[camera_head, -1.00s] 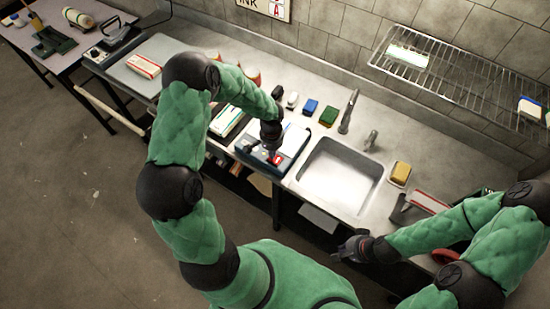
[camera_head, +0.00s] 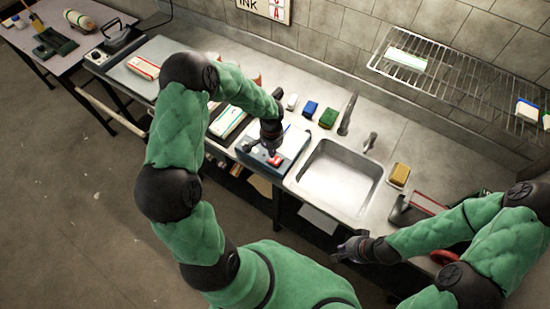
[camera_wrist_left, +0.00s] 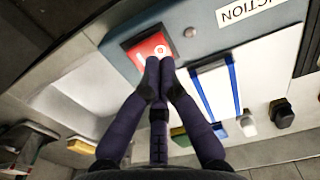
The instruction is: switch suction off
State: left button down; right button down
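The suction unit is a blue-grey box (camera_head: 291,149) on the counter, left of the sink. Its red rocker switch (camera_wrist_left: 150,50) with white marks sits in a dark frame; it also shows in the head view (camera_head: 275,161). A label ending "UCTION" (camera_wrist_left: 250,10) and a small dull lamp (camera_wrist_left: 190,32) are beside it. My left gripper (camera_wrist_left: 160,62) has its fingertips together, empty, over the switch's edge; I cannot tell if they touch it. I cannot tell which side of the rocker is down. My right gripper (camera_head: 345,250) hangs in front of the counter, its fingers unclear.
The sink (camera_head: 339,175) and tap (camera_head: 348,112) are right of the unit. A blue block (camera_head: 310,108), a green block (camera_head: 328,118) and a yellow sponge (camera_head: 400,174) lie on the counter. A wire rack (camera_head: 450,80) is on the wall.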

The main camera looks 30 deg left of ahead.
pick_arm(q)
jog(key=shift+r+p, duration=1.3)
jog(key=shift+r, duration=1)
jog(key=s+d+f+n+h, duration=0.2)
jog(key=s+d+f, duration=0.55)
jog(key=s, duration=0.25)
jog(key=s+d+f+n+h, duration=0.2)
jog(key=s+d+f, duration=0.4)
jog(key=s+d, duration=0.3)
notch_tip(320, 180, down, 15)
jog(key=w+d+b, duration=0.1)
jog(key=w+b, duration=0.1)
jog(key=b, duration=1.5)
jog(key=shift+d+f+m, duration=0.15)
jog(key=shift+d+m, duration=0.15)
jog(key=shift+d, duration=0.05)
